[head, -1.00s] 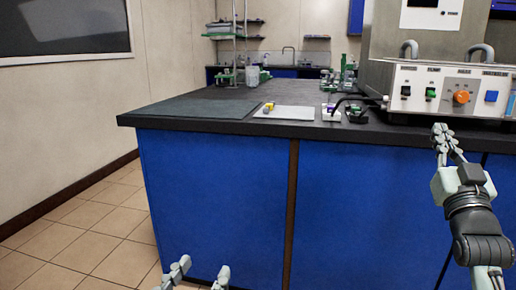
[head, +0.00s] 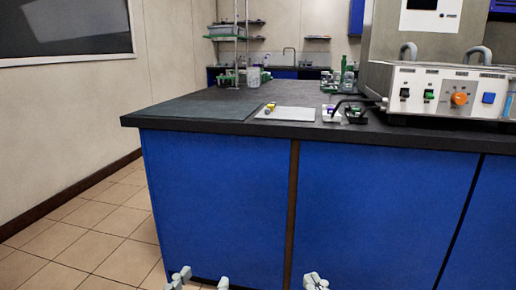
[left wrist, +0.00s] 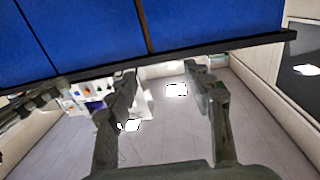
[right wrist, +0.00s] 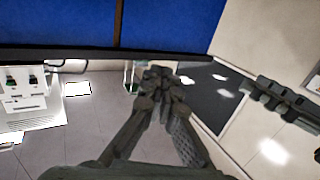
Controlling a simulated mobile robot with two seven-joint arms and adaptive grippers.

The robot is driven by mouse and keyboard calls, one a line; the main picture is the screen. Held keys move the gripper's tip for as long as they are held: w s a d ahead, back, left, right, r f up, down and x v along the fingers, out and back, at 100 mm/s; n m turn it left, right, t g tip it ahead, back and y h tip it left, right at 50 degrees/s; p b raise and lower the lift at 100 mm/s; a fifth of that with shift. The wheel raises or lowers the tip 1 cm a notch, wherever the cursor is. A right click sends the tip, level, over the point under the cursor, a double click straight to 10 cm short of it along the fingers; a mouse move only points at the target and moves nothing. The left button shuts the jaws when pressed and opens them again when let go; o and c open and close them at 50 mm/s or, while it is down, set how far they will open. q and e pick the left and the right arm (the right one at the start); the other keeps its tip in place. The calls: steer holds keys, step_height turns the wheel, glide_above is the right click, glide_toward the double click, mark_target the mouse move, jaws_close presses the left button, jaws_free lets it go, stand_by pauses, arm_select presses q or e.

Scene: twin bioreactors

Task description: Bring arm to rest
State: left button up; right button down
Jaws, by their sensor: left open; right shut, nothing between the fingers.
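My left gripper (head: 200,280) is at the bottom edge of the head view, low in front of the blue cabinet, with its fingertips apart. In the left wrist view its fingers (left wrist: 160,90) are spread with nothing between them. My right gripper (head: 316,282) is also at the bottom edge of the head view, to the right of the left one, with its tips together. In the right wrist view its fingers (right wrist: 160,80) meet and hold nothing. Both grippers are below the bench top and clear of it. Most of both arms is out of the head view.
The bench (head: 215,230) has blue cabinet doors and a dark top edge. On it are a white plate (head: 286,113) with a small yellow item, small parts, and a control box (head: 450,92) with an orange knob. Tiled floor (head: 85,235) is free at left.

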arm_select(q)
steer(key=s+a+f+g+y+p, duration=0.2)
steer(key=a+f+g+y+p, duration=0.35)
steer(key=f, duration=1.15)
arm_select(e)
steer(key=s+d+f+g+h, duration=0.15)
steer(key=d+f+g, duration=0.25)
steer(key=f, duration=0.4)
steer(key=s+d+f+g+h, duration=0.1)
steer(key=d+f+g+h, duration=0.3)
steer(key=f, duration=0.5)
arm_select(q)
steer(key=s+a+f+n+g+y+p, duration=0.1)
steer(key=s+a+f+n+g+p, duration=0.1)
steer(key=s+a+f+g, duration=0.6)
steer(key=s+a+f+p, duration=0.1)
steer(key=s+a, duration=0.1)
steer(key=a, duration=0.1)
steer(key=shift+s+a+f, duration=0.25)
steer(key=shift+s+a, duration=0.05)
steer(key=shift+a, duration=0.1)
arm_select(e)
steer(key=s+d+f+m+g+h, duration=0.1)
steer(key=s+d+f+m+g, duration=0.1)
steer(key=s+d+f+g, duration=0.4)
steer(key=s+d+f, duration=0.3)
steer(key=s, duration=0.1)
steer(key=shift+d+f, duration=0.25)
arm_select(q)
steer(key=shift+g, duration=0.25)
